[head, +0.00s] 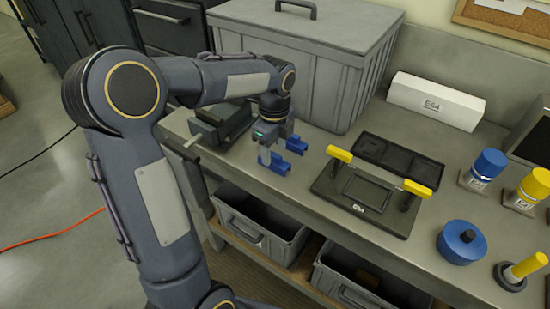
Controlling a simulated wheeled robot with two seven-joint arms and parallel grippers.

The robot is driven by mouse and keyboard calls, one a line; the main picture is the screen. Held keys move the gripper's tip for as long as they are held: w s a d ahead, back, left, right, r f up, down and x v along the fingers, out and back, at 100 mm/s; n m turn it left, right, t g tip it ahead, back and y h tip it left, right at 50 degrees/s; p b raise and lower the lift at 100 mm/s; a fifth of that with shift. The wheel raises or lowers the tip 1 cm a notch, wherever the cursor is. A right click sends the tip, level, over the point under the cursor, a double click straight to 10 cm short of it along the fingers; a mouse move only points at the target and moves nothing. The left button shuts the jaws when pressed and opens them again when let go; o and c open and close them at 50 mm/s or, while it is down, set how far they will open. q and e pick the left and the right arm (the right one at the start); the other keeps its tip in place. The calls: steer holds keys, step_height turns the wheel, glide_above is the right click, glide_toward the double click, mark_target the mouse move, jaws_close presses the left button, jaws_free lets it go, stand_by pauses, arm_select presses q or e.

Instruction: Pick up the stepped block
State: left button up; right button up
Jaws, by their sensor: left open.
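My left gripper (285,156) hangs over the left part of the grey workbench (310,200), in front of the large grey bin. Its two blue fingertips are spread apart, and I see nothing held between them. I cannot clearly make out a stepped block; it may be hidden by the gripper or arm. A dark vise-like device (220,122) sits just left of the gripper, partly covered by my left arm. My right gripper is not in view.
A dark fixture with yellow clamps (345,208) stands right of the gripper. The lidded grey bin (305,75) and a white box (436,100) are behind. Blue and yellow cylinders, a round blue part (461,243) and a yellow peg (525,266) stand right. Open bins sit below.

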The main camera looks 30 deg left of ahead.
mark_target(274, 161)
arm_select(q)
steer(key=shift+f, duration=1.5)
steer(key=c, duration=1.1)
steer(key=shift+o, duration=0.2)
steer(key=shift+r, duration=0.1)
